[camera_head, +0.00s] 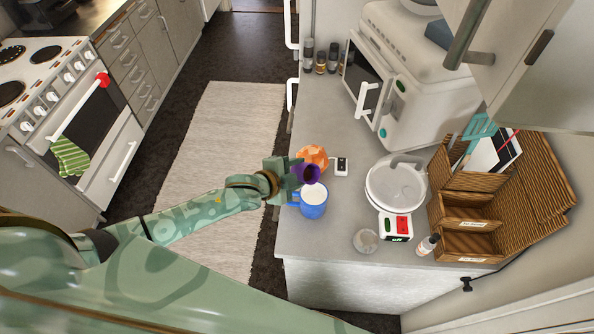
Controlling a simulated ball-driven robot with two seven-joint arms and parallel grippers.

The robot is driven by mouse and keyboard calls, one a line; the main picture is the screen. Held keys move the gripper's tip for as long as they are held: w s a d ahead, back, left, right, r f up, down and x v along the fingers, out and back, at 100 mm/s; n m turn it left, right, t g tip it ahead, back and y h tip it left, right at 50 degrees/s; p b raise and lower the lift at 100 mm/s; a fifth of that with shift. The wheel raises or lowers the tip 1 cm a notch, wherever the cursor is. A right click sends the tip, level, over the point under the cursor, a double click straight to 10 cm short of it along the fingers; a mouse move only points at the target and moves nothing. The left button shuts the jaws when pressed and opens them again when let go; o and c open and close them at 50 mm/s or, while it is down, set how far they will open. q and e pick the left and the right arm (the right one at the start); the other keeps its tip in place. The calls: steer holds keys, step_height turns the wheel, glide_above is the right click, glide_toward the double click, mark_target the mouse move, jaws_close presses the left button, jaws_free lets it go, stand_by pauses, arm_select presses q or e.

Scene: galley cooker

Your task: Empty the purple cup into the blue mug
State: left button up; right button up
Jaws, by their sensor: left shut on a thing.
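My left gripper (286,178) is shut on the purple cup (307,174) above the counter's left edge. The cup is tilted, with its dark opening facing right and down, over the far side of the blue mug (313,207). The blue mug stands upright on the counter just in front of the cup, and its inside looks white. I cannot tell whether anything is flowing from the cup or what it holds. My right gripper is not in view.
To the right are a white lidded container (396,184), a glass (365,241), a red-and-white timer (397,227) and a wicker organizer (470,213). A microwave (369,84) stands farther back.

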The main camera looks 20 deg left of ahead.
arm_select(q)
steer(key=shift+m, duration=0.4)
steer(key=shift+y, duration=0.3)
steer(key=shift+d+f+m+t+y+b, duration=0.1)
steer(key=shift+m+t+y+b, duration=0.3)
steer(key=shift+m+t+b, duration=0.1)
steer(key=shift+s+m+t+y+b, duration=0.1)
steer(key=shift+m+t+y+b, duration=0.3)
steer(key=shift+m+y+b, duration=0.15)
stand_by(0.5)
steer(key=shift+d+f+m+t+y+b, duration=0.15)
steer(key=shift+m+t+y+b, duration=0.1)
steer(key=shift+m+t+b, duration=0.15)
stand_by(0.5)
steer(key=shift+b, duration=0.35)
